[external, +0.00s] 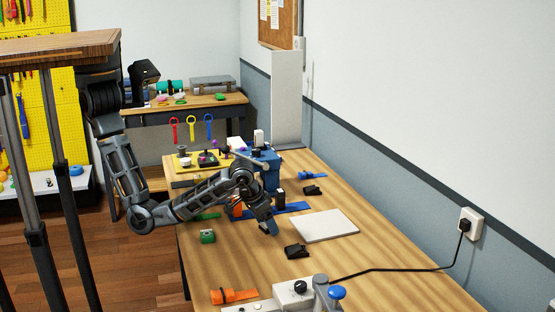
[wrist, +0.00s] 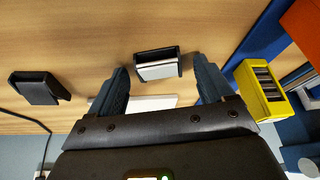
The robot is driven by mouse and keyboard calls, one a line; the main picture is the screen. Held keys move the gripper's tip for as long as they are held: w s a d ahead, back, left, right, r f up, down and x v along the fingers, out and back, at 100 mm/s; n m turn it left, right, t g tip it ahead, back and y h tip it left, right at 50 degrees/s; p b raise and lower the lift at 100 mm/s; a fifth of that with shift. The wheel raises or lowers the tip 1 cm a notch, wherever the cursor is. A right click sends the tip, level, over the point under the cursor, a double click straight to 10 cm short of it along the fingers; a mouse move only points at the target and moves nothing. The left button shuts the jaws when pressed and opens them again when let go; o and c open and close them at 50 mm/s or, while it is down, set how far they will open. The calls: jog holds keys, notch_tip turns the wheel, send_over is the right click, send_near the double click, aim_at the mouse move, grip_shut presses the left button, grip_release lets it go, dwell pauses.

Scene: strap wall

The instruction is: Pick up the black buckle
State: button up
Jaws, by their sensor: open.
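My gripper (external: 268,226) is open and low over the wooden bench. In the wrist view its two fingers (wrist: 163,88) stand apart, with a black buckle-like piece (wrist: 157,65) with a pale face a little beyond and between their tips. The fingers do not touch it. I cannot make this piece out in the external view, where the gripper may cover it. Another black buckle-like piece (external: 296,251) lies apart on the bench, nearer the camera; it seems to be the dark piece (wrist: 40,88) at the left of the wrist view. A third black piece (external: 312,190) lies farther back.
A white panel (external: 324,225) lies right of my gripper. A yellow buckle (wrist: 260,90) is right of the fingers. A green piece (external: 207,236) and an orange one (external: 234,295) lie along the left edge.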

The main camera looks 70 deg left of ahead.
jog(key=shift+c, duration=0.2)
jog(key=c, duration=1)
jog(key=shift+r, duration=0.1)
